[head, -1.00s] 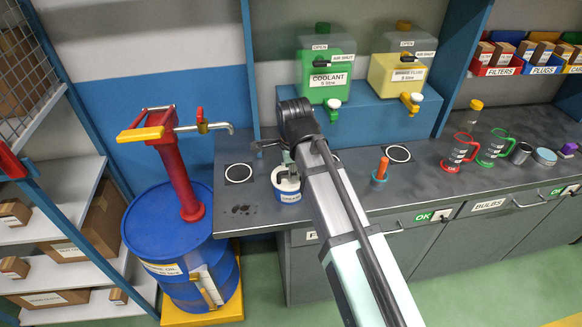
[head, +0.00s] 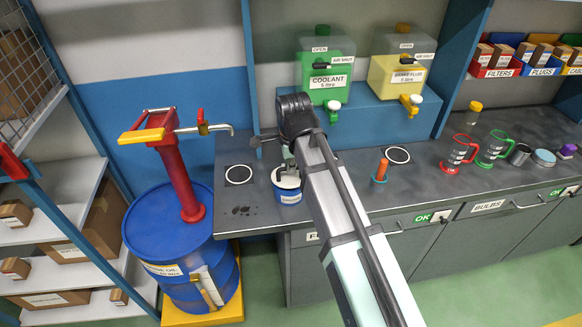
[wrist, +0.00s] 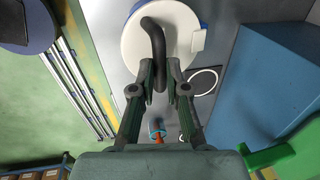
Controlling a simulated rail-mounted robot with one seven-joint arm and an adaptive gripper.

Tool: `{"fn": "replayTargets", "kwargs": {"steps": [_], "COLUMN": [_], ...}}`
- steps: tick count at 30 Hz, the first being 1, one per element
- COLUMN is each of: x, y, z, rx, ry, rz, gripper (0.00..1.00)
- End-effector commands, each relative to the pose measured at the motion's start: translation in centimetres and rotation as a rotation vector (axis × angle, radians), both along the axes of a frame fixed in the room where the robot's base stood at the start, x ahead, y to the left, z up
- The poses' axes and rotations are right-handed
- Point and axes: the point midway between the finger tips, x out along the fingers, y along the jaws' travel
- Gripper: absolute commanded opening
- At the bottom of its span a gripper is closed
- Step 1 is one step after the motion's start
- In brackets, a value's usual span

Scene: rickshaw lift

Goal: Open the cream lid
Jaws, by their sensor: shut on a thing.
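The cream lid (head: 288,182) sits at the top of the blue grease tub (head: 291,199) on the grey workbench. In the wrist view the lid (wrist: 135,42) is a round cream disc with a small tab at its right side and a dark bent handle (wrist: 158,40). My gripper (wrist: 160,84) is shut on the end of this handle, with a finger on each side. In the head view my gripper (head: 290,160) points down over the lid and is partly hidden by my arm. I cannot tell whether the lid is clear of the tub.
An orange-handled tool (head: 381,170) stands right of my arm. The coolant tank (head: 326,75) and brake fluid tank (head: 402,75) stand on a blue shelf behind. A blue oil drum (head: 170,245) with a red pump is at left.

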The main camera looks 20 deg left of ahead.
Motion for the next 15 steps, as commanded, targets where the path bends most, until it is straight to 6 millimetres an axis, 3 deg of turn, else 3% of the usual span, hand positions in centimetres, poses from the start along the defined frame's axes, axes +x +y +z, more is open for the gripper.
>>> {"fn": "replayTargets", "kwargs": {"steps": [15], "x": [4.7], "y": [2.4], "z": [2.4], "rx": [0.005], "ry": [-0.008], "rz": [0.001], "gripper": [0.0]}}
